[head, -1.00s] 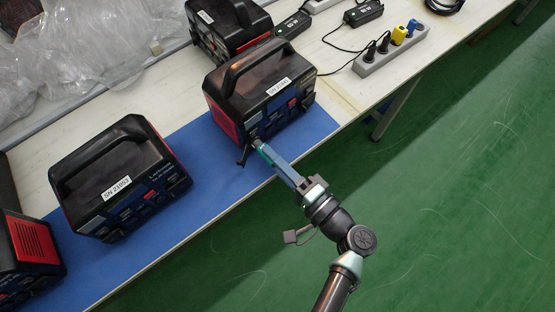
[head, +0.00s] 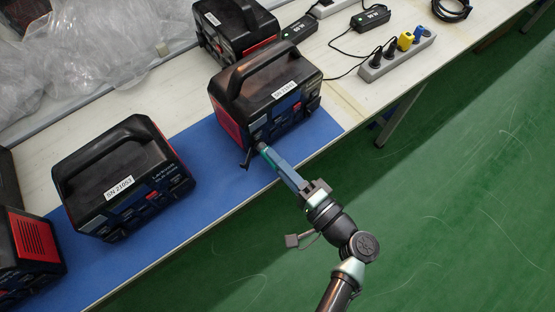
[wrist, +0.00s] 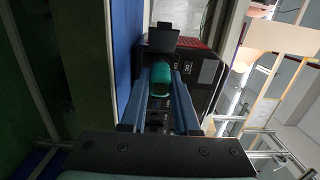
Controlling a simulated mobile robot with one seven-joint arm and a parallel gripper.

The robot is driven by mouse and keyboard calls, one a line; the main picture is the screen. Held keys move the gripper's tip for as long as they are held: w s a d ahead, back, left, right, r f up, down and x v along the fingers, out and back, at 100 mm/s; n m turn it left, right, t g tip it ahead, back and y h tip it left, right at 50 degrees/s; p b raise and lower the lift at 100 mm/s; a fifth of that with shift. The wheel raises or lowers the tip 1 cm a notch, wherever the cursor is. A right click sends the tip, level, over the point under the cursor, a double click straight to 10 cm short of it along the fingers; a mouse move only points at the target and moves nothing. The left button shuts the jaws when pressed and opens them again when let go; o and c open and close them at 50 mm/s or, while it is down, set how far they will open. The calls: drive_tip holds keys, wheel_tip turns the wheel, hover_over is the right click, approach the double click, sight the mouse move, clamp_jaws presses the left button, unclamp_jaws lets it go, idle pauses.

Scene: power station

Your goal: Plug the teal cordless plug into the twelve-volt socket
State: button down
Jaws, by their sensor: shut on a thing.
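The teal plug (wrist: 162,90) is held between the two blue fingers of my gripper (wrist: 160,79). In the head view the teal plug (head: 264,149) shows as a small patch at the fingertips of my gripper (head: 267,152). It points at the front panel of the middle black-and-red power station (head: 263,97). The plug's far end is at the panel, by an open black cover flap (wrist: 178,39). The twelve-volt socket is hidden behind the plug. I cannot tell how deep the plug sits. The flap (head: 246,159) hangs beside the fingertips in the head view.
Another power station (head: 125,178) stands left on the blue mat (head: 222,168), with one more at the left edge and one behind (head: 233,25). A power strip (head: 397,55) with plugs and black adapters lie at the back right. Green floor is clear at right.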

drive_tip(key=shift+w+a, duration=0.1)
idle(0.3)
drive_tip(key=shift+w+a, duration=0.25)
drive_tip(key=shift+w, duration=0.05)
drive_tip(key=shift+w+a, duration=0.15)
idle(0.6)
drive_tip(key=c, duration=0.6)
unclamp_jaws()
drive_tip(key=b+v, duration=0.1)
drive_tip(key=v, duration=1.2)
drive_tip(key=shift+w, duration=0.1)
